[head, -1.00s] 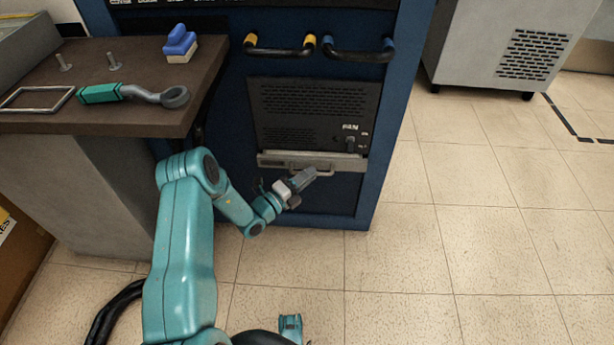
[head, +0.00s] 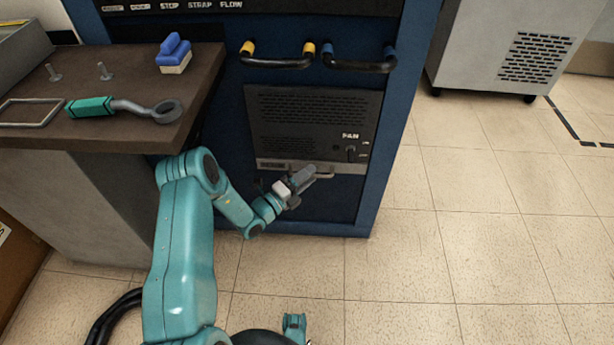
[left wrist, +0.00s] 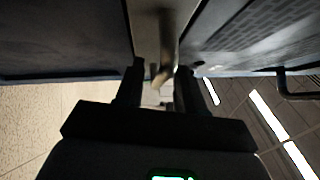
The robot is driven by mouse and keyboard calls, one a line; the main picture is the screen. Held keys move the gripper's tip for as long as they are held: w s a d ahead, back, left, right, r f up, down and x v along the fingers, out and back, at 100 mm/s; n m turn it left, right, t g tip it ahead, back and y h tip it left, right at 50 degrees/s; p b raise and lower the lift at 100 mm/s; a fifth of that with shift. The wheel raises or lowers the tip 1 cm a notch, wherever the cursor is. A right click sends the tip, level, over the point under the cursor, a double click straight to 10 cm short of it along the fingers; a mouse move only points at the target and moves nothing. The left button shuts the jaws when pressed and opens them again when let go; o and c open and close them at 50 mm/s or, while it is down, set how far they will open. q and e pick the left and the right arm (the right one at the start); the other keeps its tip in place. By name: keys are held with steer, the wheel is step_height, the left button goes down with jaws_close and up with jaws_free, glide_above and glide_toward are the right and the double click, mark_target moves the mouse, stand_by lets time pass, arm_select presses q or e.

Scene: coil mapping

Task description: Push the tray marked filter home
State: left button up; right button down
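The tray (head: 270,164) is a thin grey drawer front with a bar handle (head: 324,175), low in the blue cabinet beneath a dark grilled panel. Its front now lies close to the panel's face; I cannot tell if it is fully flush. Its label is too small to read. My left gripper (head: 304,176) is at the handle. In the left wrist view the fingers (left wrist: 158,85) stand apart, one on each side of the handle (left wrist: 167,45), with a gap visible on one side.
The dark panel (head: 315,115) carries a small knob. Yellow-ended (head: 278,62) and blue-ended (head: 358,65) handles sit above it. A bench (head: 60,135) at left holds a teal-handled tool (head: 120,106), a blue-topped block (head: 174,54) and a wire frame (head: 33,112).

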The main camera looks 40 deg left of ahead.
arm_select(q)
steer(key=shift+s, duration=0.15)
steer(key=p+v, duration=0.4)
steer(key=v, duration=1.2)
steer(key=shift+f, duration=0.1)
steer(key=shift+s, duration=0.1)
